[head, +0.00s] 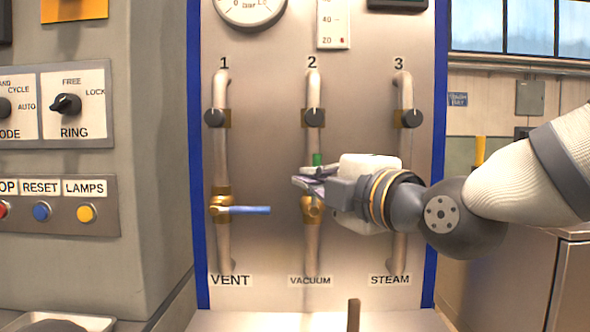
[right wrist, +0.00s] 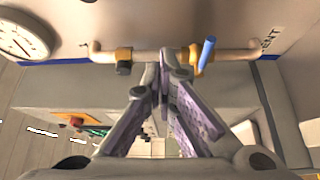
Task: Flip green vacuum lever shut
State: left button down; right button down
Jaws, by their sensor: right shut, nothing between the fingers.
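The green vacuum lever (head: 317,159) shows only as a short green tip in front of the middle pipe, above my right gripper. It appears to stand upright along the pipe; its lower part is hidden by my fingers. The brass vacuum valve body (head: 312,210) shows just below the fingers. My right gripper (head: 297,186) comes in from the right, shut and empty, in front of the VACUUM pipe. Its fingertips meet in the right wrist view (right wrist: 165,72). Whether they touch the lever I cannot tell. My left gripper is not in view.
The blue vent lever (head: 242,210) points right, across its pipe, left of my gripper; it also shows in the right wrist view (right wrist: 206,52). Black knobs (head: 314,118) sit higher on the pipes. My right arm covers part of the steam pipe (head: 403,245). A control box (head: 75,105) stands left.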

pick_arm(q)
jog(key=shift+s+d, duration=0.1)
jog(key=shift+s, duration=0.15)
pick_arm(e)
jog(key=shift+s+d, duration=0.1)
